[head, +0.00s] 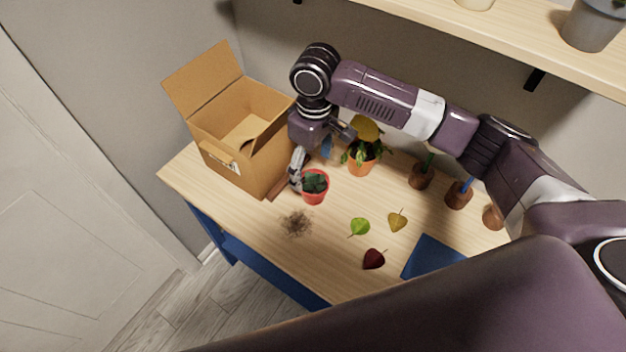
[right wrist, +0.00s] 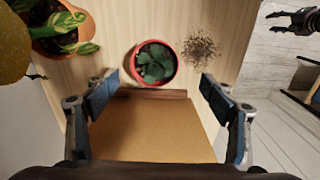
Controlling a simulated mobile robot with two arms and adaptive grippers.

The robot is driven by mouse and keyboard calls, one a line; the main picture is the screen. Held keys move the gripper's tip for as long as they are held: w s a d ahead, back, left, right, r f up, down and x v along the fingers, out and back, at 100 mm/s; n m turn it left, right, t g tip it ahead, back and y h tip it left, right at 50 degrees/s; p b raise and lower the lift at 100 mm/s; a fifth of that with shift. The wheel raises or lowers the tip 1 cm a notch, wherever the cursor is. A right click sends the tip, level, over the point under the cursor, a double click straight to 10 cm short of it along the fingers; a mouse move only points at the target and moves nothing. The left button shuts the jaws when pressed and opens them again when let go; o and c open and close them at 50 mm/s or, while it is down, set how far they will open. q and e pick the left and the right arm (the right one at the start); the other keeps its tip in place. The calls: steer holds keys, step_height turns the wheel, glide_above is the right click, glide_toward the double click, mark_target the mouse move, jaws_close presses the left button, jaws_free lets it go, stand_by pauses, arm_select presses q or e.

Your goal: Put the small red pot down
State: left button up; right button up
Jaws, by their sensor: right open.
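The small red pot (head: 314,196) stands upright on the wooden table, with a dark green leafy plant in it. In the right wrist view the red pot (right wrist: 155,63) sits just beyond the fingertips, centred in the gap between them. My right gripper (head: 312,160) is open beside the pot, on the cardboard box side; its open fingers also show in the right wrist view (right wrist: 158,86). Nothing is held between them.
An open cardboard box (head: 228,172) stands at the table's left. An orange pot (head: 362,168) with a leafy plant is close behind the gripper. Spilled soil (head: 296,223), several loose leaves and a blue mat (head: 432,258) lie in front. Small brown pots (head: 420,177) stand to the right.

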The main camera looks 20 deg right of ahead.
mark_target(314, 184)
steer(key=shift+w+d, duration=0.15)
steer(key=shift+d, duration=0.35)
steer(key=shift+f, duration=0.3)
step_height(314, 184, down, 6)
steer(key=shift+a+r+p, duration=0.15)
steer(key=shift+r+p, duration=0.1)
steer(key=shift+p, duration=0.6)
steer(key=shift+f, duration=0.65)
steer(key=c, duration=1.5)
steer(key=shift+r, duration=0.1)
